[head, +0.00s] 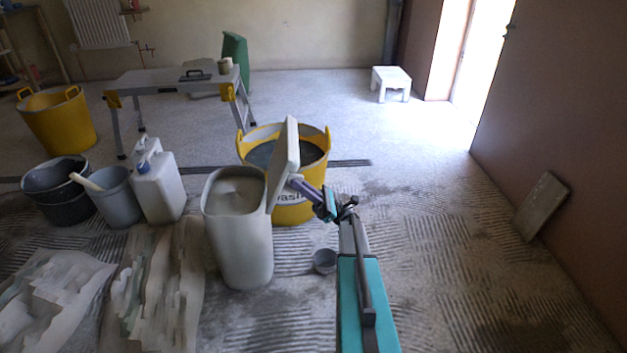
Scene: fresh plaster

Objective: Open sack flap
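The sack looks like a pale grey, rounded, bin-like container (240,250) standing on the floor left of my arm. Its top is open and pale grey-brown contents (238,193) show inside. Its flap (287,160) is a pale, flat, lid-like panel that stands steeply upright at the container's right side. My gripper (291,184) reaches in from the right and its end is at the flap's right face, near the lower part. Its fingers are too small and partly hidden, so I cannot tell whether they grip the flap or only touch it.
A yellow tub (316,150) stands close behind the flap. A white jerrycan (157,185), grey bucket (117,205) and black bucket (50,200) are on the left. A small grey cup (325,262) sits near my arm. A board (541,206) leans on the right wall.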

